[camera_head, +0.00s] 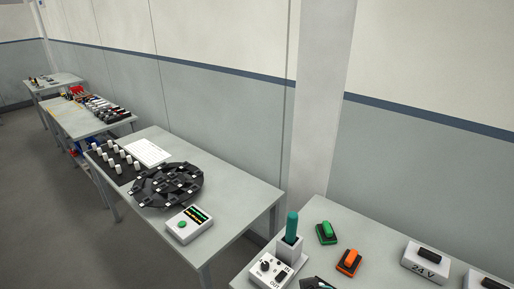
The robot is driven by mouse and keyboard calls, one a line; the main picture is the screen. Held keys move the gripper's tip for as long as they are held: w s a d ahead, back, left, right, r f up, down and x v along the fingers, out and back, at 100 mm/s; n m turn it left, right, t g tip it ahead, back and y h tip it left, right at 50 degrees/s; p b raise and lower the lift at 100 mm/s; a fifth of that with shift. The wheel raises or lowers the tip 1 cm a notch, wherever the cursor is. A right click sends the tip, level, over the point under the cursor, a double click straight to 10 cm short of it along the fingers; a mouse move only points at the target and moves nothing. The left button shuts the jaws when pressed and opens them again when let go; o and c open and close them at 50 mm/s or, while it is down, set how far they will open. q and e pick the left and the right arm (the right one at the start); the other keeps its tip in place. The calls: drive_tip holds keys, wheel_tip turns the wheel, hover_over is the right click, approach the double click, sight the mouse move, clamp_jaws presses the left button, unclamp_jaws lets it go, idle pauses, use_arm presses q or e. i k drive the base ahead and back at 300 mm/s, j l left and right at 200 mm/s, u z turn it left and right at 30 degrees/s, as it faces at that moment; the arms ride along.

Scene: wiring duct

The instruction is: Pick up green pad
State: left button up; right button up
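A green block-like piece on a dark base (326,232), which looks like the green pad, sits on the near table (306,213) at the lower right. An orange piece of similar shape (348,262) sits in front of it, a little to the right. The two are apart. Neither of my grippers shows in the head view, and nothing is seen touching the green piece.
Left of the green piece, a white holder (290,247) bears an upright teal-green handle, with a white switch box (268,270) in front. A white "24V" box (427,262) stands right. A dark item is cut off at the bottom edge. More tables recede left along the wall.

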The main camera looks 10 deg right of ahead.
sight(327, 236)
drive_tip(key=z, duration=1.45)
drive_tip(key=i+j+z, duration=0.1)
drive_tip(key=i+z, duration=0.25)
drive_tip(key=i+j+z, duration=0.1)
drive_tip(key=z, duration=0.25)
